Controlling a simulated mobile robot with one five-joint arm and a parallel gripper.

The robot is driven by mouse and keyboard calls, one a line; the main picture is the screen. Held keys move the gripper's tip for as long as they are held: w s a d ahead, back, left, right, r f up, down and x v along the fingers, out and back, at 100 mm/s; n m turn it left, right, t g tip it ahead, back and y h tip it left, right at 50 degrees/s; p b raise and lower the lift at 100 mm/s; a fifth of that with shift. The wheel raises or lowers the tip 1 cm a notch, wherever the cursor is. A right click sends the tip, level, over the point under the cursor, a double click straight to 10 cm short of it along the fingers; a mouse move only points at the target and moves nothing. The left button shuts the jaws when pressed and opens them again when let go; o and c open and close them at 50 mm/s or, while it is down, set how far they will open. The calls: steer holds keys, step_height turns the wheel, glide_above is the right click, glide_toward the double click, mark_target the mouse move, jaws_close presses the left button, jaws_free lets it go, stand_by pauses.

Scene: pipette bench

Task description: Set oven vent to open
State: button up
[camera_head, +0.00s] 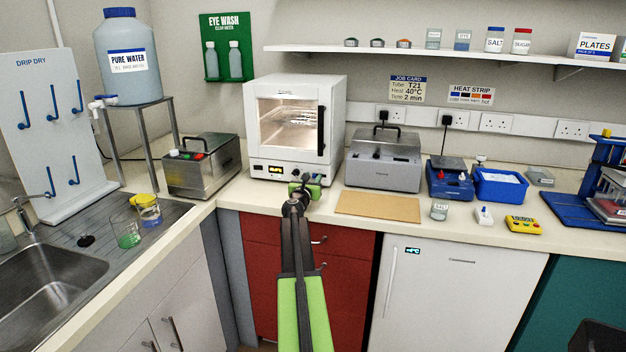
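The oven (335,95) is a white box in the back corner of the bench. Its glass door is closed, with a dark upright handle on the right, and its inside is lit. A control strip under the door has a small lit display (275,169). Small controls to the right of the display are partly behind my gripper. I cannot make out the vent control or its setting. My gripper (306,187) has green fingers and is just in front of the lower right of the oven front. I cannot tell whether it touches the oven or whether its fingers are apart.
A steel box with a lid handle (383,165) stands right of the oven, and another steel bath (203,170) stands to its left. A brown board (378,207) lies on the bench front to the right. The sink (45,290) is at far left. A shelf (450,53) runs above.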

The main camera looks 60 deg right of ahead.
jaws_close()
stand_by(1.4)
